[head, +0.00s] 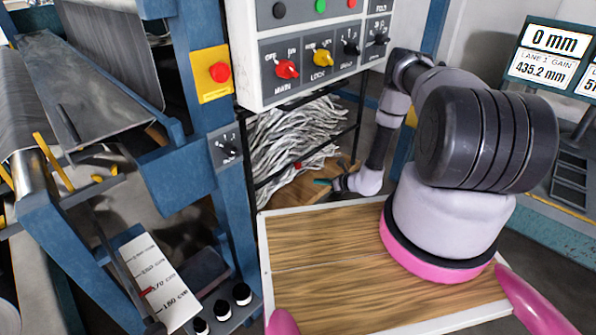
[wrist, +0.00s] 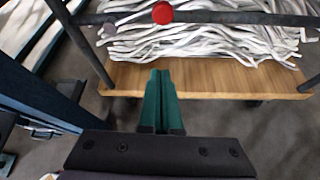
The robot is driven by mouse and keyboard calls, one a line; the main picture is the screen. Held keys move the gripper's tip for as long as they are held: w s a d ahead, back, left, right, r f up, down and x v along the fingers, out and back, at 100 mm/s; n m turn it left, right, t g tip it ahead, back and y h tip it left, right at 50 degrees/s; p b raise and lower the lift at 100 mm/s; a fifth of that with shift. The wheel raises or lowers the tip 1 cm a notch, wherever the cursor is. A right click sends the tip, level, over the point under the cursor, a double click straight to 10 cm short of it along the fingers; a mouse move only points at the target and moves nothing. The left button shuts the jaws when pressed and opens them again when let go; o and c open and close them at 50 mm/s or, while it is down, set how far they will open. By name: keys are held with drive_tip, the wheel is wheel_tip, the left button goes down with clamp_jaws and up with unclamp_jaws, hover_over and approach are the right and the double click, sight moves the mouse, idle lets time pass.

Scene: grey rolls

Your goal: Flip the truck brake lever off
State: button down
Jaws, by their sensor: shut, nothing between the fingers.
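The truck is a low cart with a wooden deck (head: 290,193) and a black bar frame, loaded with a heap of whitish strips (head: 290,135). In the wrist view its deck (wrist: 215,82) lies just beyond my fingertips. A red round knob (wrist: 162,12) shows in front of a dark bar at the top of the wrist view, and a small red spot (head: 297,165) shows on the truck in the head view. My gripper (wrist: 161,75) has green fingers, shut and empty, apart from the knob. It also shows in the head view (head: 322,182).
A control panel (head: 320,50) with red and yellow switches hangs above the truck. A blue machine post (head: 215,150) with a red stop button (head: 219,72) stands left of it. Dark floor (wrist: 225,125) is open in front of the deck.

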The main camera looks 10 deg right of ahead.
drive_tip(key=shift+w+a, duration=0.1)
drive_tip(key=shift+a, duration=0.05)
drive_tip(key=w+a, duration=0.5)
drive_tip(key=w, duration=0.2)
drive_tip(key=shift+w+a+f, duration=0.15)
drive_tip(key=shift+a+f, duration=0.05)
drive_tip(key=shift+f, duration=0.15)
drive_tip(key=shift+w+r, duration=0.1)
drive_tip(key=shift+r, duration=0.05)
idle(0.5)
drive_tip(key=shift+r, duration=0.2)
